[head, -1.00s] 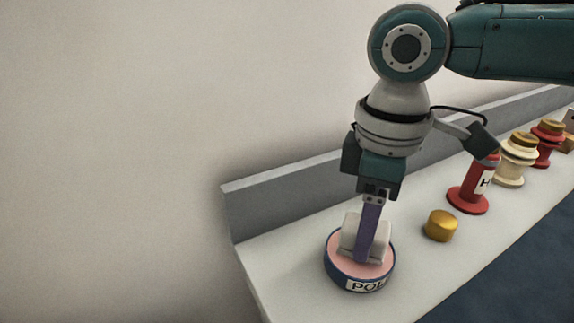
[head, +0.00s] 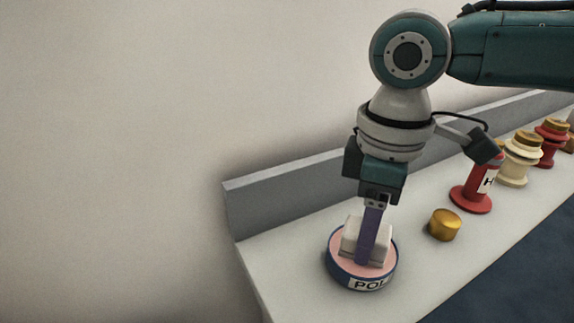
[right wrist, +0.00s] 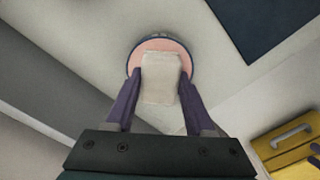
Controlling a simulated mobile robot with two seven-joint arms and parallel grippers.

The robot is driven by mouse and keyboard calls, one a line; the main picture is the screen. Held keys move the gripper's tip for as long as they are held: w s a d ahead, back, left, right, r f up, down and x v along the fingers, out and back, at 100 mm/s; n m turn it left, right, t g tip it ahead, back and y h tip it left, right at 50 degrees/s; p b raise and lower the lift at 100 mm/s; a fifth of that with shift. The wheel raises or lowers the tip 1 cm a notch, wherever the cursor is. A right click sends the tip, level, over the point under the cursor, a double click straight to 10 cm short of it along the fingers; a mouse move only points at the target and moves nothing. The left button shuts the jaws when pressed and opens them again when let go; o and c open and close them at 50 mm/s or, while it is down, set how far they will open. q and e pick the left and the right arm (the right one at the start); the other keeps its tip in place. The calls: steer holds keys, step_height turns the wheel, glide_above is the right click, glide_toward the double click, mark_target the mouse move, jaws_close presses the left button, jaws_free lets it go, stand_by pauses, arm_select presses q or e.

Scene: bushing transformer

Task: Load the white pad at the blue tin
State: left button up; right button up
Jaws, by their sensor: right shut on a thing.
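The blue tin (head: 337,271) is a low round tin with a pink top and a label whose visible letters start "POL". It stands near the left end of the pale bench and also shows in the right wrist view (right wrist: 150,44). The white pad (head: 351,236) is a pale block on or just above the pink top; I cannot tell if it touches. My right gripper (head: 366,262) points down over the tin, shut on the pad. In the right wrist view the pad (right wrist: 161,78) sits between the two purple fingers. My left gripper is out of view.
A gold cap (head: 445,225) lies right of the tin. A red labelled post (head: 471,196) stands behind it, with a cream bushing (head: 518,165) and a red bushing (head: 551,143) further right. A grey raised back edge (head: 290,196) runs behind. A yellow box (right wrist: 290,150) shows in the wrist view.

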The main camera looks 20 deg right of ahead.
steer(key=shift+d+f+p, duration=0.1)
steer(key=shift+f+p, duration=0.05)
steer(key=shift+p, duration=0.25)
stand_by(1.2)
steer(key=shift+r+p, duration=0.55)
steer(key=shift+p, duration=0.1)
step_height(320, 180, up, 6)
steer(key=p, duration=0.7)
steer(key=shift+r, duration=0.1)
